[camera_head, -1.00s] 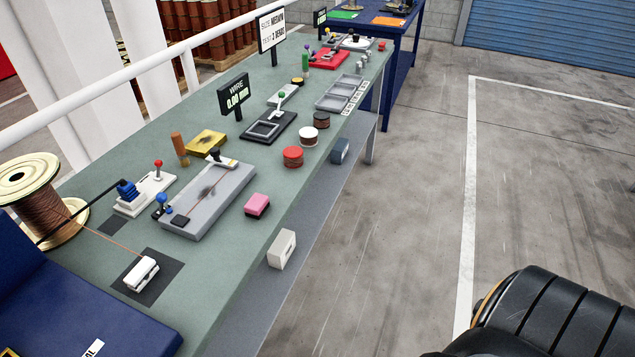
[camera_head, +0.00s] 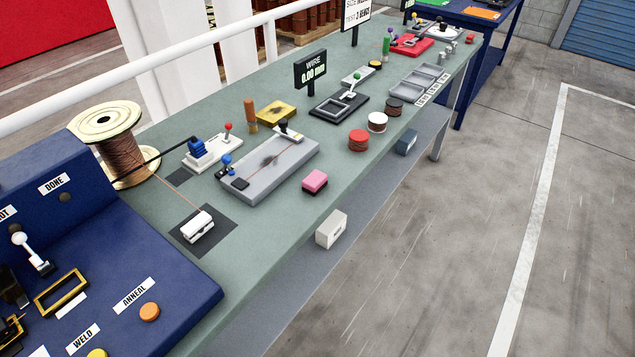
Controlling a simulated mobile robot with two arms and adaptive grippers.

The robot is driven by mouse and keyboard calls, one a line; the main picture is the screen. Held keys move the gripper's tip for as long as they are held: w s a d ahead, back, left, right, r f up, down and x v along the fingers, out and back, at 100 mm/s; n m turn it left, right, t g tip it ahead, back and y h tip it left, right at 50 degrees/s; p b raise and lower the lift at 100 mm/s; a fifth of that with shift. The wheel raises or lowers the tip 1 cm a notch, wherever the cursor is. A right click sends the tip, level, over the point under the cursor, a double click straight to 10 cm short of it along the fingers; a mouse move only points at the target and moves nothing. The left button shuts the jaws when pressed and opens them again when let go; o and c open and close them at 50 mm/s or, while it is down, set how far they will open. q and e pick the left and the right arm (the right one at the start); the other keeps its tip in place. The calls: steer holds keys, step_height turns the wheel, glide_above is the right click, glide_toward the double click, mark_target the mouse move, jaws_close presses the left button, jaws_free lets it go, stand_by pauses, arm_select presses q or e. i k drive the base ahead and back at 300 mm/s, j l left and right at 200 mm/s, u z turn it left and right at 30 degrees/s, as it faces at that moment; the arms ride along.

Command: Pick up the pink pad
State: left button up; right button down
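The pink pad (camera_head: 315,179) is a small block with a pink upper part and a dark lower part. It lies on the green-grey workbench (camera_head: 270,218) near its front edge, just right of a grey tray-like fixture (camera_head: 270,168). Nothing touches or covers the pad. Neither of my grippers shows in the head view.
Red, white and dark round tubs (camera_head: 358,140) stand right of the pad. A white clamp block (camera_head: 198,226) sits left of it, beyond it a wire spool (camera_head: 107,145). A blue control console (camera_head: 110,270) fills the lower left. Open floor lies right of the bench.

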mark_target(316, 181)
steer(key=i+l+u, duration=0.2)
steer(key=u, duration=0.15)
steer(key=i+l+u, duration=0.15)
steer(key=l+u, duration=0.2)
steer(key=i+l+u, duration=0.1)
steer(key=l+u, duration=0.25)
